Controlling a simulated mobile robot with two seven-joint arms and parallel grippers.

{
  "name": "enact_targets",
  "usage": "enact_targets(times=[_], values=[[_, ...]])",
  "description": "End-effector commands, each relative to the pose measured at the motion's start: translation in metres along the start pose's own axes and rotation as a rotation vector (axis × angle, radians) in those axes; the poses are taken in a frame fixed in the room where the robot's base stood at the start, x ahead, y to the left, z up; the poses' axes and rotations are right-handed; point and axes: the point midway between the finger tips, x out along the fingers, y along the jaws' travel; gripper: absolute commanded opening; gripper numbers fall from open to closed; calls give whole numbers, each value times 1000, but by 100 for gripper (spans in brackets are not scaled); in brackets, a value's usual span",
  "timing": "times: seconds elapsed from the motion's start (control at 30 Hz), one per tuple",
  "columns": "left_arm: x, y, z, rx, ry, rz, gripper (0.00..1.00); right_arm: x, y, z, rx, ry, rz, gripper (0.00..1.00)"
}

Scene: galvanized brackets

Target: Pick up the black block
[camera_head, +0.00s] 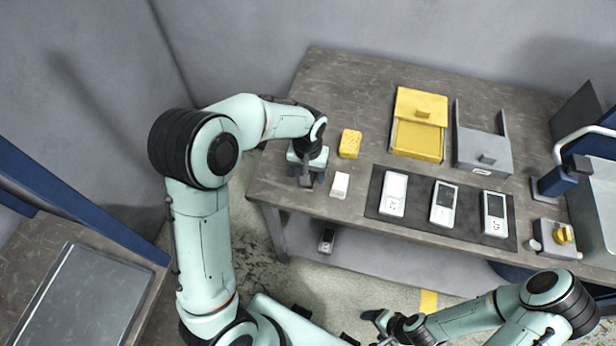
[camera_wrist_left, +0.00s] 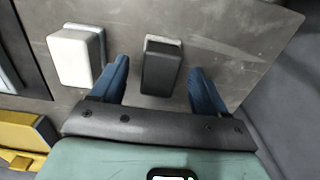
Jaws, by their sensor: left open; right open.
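The black block (camera_wrist_left: 162,68) shows in the left wrist view on the grey worktop, between the two blue fingers of my left gripper (camera_wrist_left: 159,76). The fingers are open, with a gap on each side of the block. In the head view my left gripper (camera_head: 305,176) points down over the table's left front part, and its wrist hides most or all of the block there. My right gripper (camera_head: 374,328) is open and empty, low at the bottom of the head view, away from the tabletop.
A white block (camera_head: 340,184) stands close to the right of my left gripper, with a yellow block (camera_head: 350,144) behind it. Handheld devices lie on a dark mat (camera_head: 418,224). A yellow tray (camera_head: 419,153) and a grey bin (camera_head: 482,150) are farther back.

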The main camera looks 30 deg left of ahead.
Motion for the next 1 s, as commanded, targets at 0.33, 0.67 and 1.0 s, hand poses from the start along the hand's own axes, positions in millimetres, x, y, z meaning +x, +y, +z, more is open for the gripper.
enact_targets(times=[0.33, 0.67, 1.0], values=[[14, 0, 0, 0, 0, 0, 74, 1, 0, 0, 0, 0, 0, 72], [13, 0, 0, 0, 1, 0, 14, 1, 0, 0, 0, 0, 0, 72], [4, 1, -1, 0, 3, 1, 14, 0, 0, 0, 0, 0, 0, 72]])
